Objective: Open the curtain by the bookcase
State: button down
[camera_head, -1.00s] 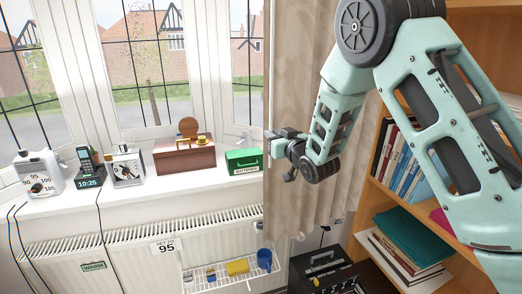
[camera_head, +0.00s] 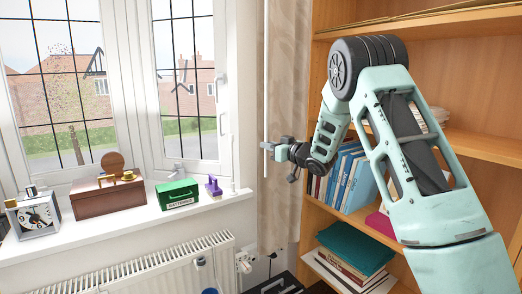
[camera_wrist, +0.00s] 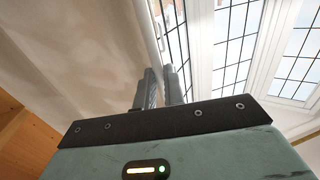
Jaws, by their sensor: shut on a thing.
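The beige curtain (camera_head: 284,110) hangs in a narrow bunch between the window (camera_head: 187,80) and the bookcase (camera_head: 420,130). A thin white rod (camera_head: 266,70) hangs upright along its left edge. My gripper (camera_head: 268,146) is shut on the rod near its lower end, in front of the curtain. In the wrist view my fingers (camera_wrist: 160,88) are close together, with the curtain (camera_wrist: 80,55) filling the left side and the window (camera_wrist: 235,50) on the right. The exact grip is partly hidden by my wrist.
The sill holds a clock (camera_head: 36,213), a brown box (camera_head: 107,193), a green batteries box (camera_head: 178,194) and a purple object (camera_head: 213,185). A radiator (camera_head: 150,270) is below. Bookcase shelves with books (camera_head: 352,182) stand close to my arm on the right.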

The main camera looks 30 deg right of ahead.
jog(key=shift+d, duration=0.3)
jog(key=c, duration=1.5)
grip_release()
jog(key=shift+d, duration=0.1)
jog(key=s+d+b, duration=0.3)
jog(key=s+b, duration=0.1)
jog(key=s, duration=1.3)
